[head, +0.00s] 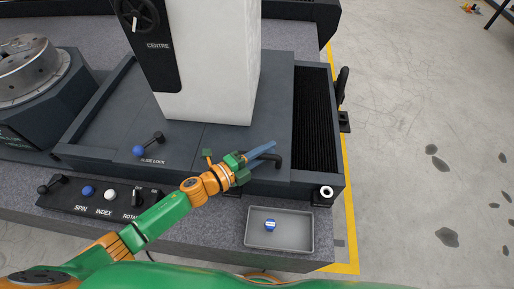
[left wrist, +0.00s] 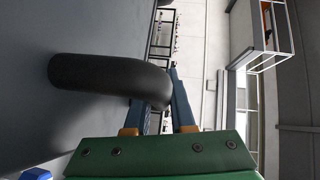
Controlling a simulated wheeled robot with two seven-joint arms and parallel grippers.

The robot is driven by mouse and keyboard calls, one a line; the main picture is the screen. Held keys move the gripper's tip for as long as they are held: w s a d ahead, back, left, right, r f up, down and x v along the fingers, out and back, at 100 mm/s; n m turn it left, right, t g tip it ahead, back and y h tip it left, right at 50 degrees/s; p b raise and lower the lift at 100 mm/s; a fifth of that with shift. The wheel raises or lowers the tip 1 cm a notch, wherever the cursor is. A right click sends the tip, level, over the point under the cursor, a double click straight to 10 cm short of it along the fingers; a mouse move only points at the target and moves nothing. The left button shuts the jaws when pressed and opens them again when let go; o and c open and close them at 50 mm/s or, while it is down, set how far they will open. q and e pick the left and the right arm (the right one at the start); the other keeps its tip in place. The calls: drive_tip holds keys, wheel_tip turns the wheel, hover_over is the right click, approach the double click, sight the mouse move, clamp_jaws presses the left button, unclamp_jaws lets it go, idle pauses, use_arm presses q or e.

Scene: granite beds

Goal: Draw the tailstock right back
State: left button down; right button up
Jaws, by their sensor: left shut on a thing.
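The tailstock is a white column (head: 215,60) with a black front panel marked CENTRE and a handwheel (head: 138,14), standing on a dark grey slide plate (head: 225,143). A black bent pull handle (head: 278,161) sticks out at the plate's front right. My left gripper (head: 266,149) is at this handle, its blue fingers shut on it. In the left wrist view the thick black handle (left wrist: 105,78) runs in from the left to the fingers (left wrist: 160,110). The slide lock lever, with a blue knob (head: 138,150), is left of the gripper. My right gripper is not in view.
Black ribbed bellows (head: 315,120) fill the bed right of the plate. A grey tray (head: 254,241) holding a small blue item (head: 270,225) lies at the front. A control panel (head: 122,203) marked SPIN and INDEX is front left. A round chuck (head: 30,70) stands at left.

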use_arm(q)
drive_tip(key=shift+d+f, duration=0.1)
drive_tip(key=shift+d, duration=0.4)
drive_tip(key=c, duration=0.8)
unclamp_jaws()
drive_tip(key=shift+o, duration=0.2)
drive_tip(key=v, duration=0.7)
drive_tip(key=shift+a+b, duration=0.1)
drive_tip(key=shift+b, duration=0.2)
